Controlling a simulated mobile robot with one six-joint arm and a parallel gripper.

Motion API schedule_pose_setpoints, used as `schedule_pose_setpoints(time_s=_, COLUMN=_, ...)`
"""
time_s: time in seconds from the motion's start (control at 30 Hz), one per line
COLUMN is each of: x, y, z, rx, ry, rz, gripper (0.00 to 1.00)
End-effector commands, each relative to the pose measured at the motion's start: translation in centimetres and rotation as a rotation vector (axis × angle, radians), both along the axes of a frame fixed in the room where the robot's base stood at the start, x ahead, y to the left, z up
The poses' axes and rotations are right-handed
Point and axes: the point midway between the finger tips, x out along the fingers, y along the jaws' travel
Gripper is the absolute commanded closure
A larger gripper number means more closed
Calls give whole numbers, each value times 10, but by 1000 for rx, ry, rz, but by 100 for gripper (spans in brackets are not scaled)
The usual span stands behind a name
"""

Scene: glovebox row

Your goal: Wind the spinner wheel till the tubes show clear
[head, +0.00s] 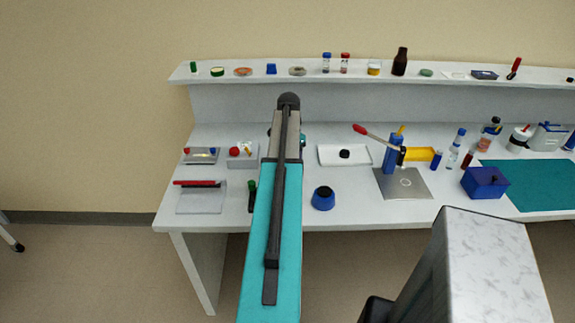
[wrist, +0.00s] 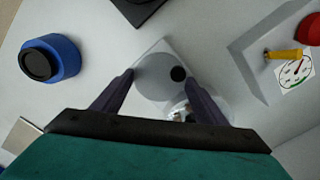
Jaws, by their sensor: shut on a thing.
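In the wrist view, a grey disc with a black knob (wrist: 178,74), which looks like the spinner wheel (wrist: 153,84), sits on a pale square base. My gripper (wrist: 161,78) has a dark finger on either side of this disc and is shut on it. A clear, shiny rounded part (wrist: 192,111) shows just below the disc, partly hidden by my gripper's body. I cannot make out the tubes or whether they look clear. In the head view my own arm covers the spinner and the gripper.
A blue round pot with a black top (head: 323,199) stands close by; it also shows in the wrist view (wrist: 66,57). A white tray (head: 330,154) lies right of my arm. A blue stand with a red-tipped lever (head: 393,155) and a blue box (head: 485,183) are farther right.

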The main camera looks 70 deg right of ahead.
Motion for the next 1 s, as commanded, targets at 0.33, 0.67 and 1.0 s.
schedule_pose_setpoints(time_s=0.33, x=-6, y=-3, z=0, rx=-6, ry=12, rz=-3, gripper=26)
schedule_pose_setpoints(time_s=0.67, x=-4, y=-2, z=0, rx=-5, ry=10, rz=-1, gripper=26)
schedule_pose_setpoints(time_s=1.0, x=0, y=0, z=15, rx=-4, ry=8, rz=4, gripper=26)
